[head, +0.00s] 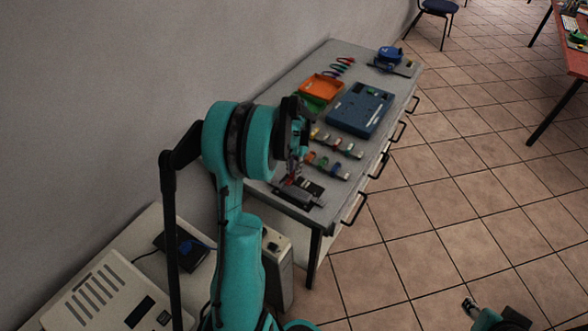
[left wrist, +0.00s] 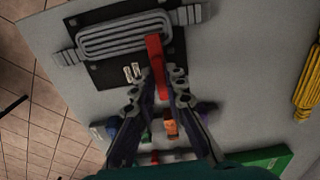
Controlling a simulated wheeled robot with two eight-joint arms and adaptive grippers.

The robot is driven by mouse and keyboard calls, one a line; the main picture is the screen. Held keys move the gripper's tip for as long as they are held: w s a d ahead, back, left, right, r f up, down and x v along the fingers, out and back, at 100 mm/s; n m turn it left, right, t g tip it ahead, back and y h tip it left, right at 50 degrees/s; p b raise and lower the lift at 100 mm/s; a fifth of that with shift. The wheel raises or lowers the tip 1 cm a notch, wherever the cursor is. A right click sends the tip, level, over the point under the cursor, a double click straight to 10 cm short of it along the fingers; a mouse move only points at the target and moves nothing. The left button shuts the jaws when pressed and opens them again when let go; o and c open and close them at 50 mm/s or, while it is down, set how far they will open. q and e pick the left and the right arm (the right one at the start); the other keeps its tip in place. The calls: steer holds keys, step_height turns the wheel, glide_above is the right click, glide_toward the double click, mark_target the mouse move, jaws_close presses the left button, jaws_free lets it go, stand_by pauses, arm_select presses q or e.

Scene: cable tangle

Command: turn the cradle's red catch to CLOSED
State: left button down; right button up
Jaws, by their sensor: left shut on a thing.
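The cradle (left wrist: 108,72) is a dark plate holding a grey ribbed piece (left wrist: 125,36), in the upper part of the left wrist view. The cradle also shows in the head view (head: 312,193), at the near end of the bench. The red catch (left wrist: 155,52) is a bar at the plate's edge, running down between my fingers. Two small pale marks (left wrist: 132,72) lie left of it; their lettering is too small to read. My left gripper (left wrist: 160,88) is shut on the red catch. My right gripper (head: 468,305) is low over the floor, its jaws unclear.
Rows of small coloured pieces (head: 337,143) lie behind the cradle on the grey bench (head: 285,84). A blue case (head: 361,109) and an orange tray (head: 320,88) stand farther back. A yellow coil (left wrist: 308,85) lies right in the left wrist view.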

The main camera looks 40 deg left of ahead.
arm_select(q)
steer(key=c, duration=1.6)
jaws_free()
steer(key=shift+o, duration=0.2)
step_height(320, 180, up, 12)
steer(key=shift+d, duration=0.1)
steer(key=s+d+r+t, duration=0.1)
steer(key=s+d+r, duration=0.15)
steer(key=d, duration=0.35)
steer(key=s+d+r+t, duration=0.2)
steer(key=s+d, duration=0.1)
steer(key=d, duration=0.4)
steer(key=s+d+f+m+t, duration=0.1)
steer(key=s+d+t, duration=0.3)
steer(key=s+d, duration=0.5)
steer(key=d+f, duration=0.1)
steer(key=d, duration=0.2)
steer(key=shift+s+f, duration=0.2)
steer(key=shift+s, duration=0.05)
